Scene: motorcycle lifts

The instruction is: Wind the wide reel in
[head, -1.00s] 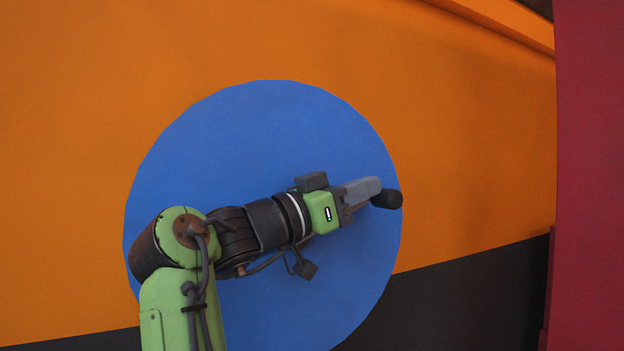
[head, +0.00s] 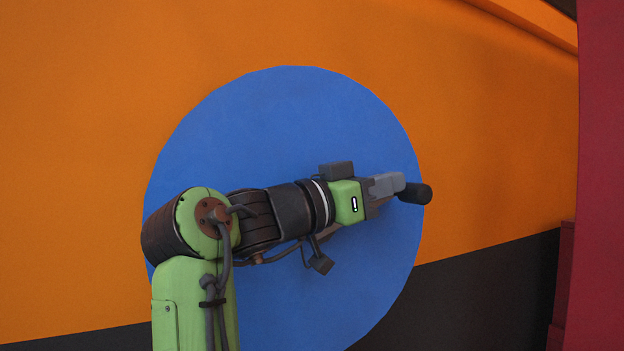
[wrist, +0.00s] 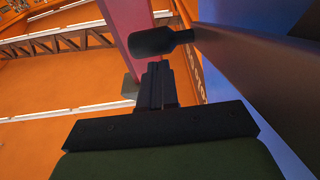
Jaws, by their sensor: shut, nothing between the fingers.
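The wide reel shows as a large blue disc (head: 300,110) in the head view. Its black handle (head: 418,194) sticks out near the disc's right edge. My gripper (head: 400,183) is shut, with its fingertips right against or just in front of the handle's left end; I cannot tell if they touch. In the wrist view the shut fingers (wrist: 155,85) point at the dark handle (wrist: 160,42), which lies crosswise just beyond the tips. A brown-grey bar (wrist: 260,85) runs beside the fingers there. My arm hides the disc's middle and lower left.
An orange panel (head: 80,150) with a dark lower band (head: 490,290) lies behind the disc. A red upright (head: 605,150) stands at the right. Orange wall and a truss (wrist: 60,45) show in the wrist view, with open room left of the fingers.

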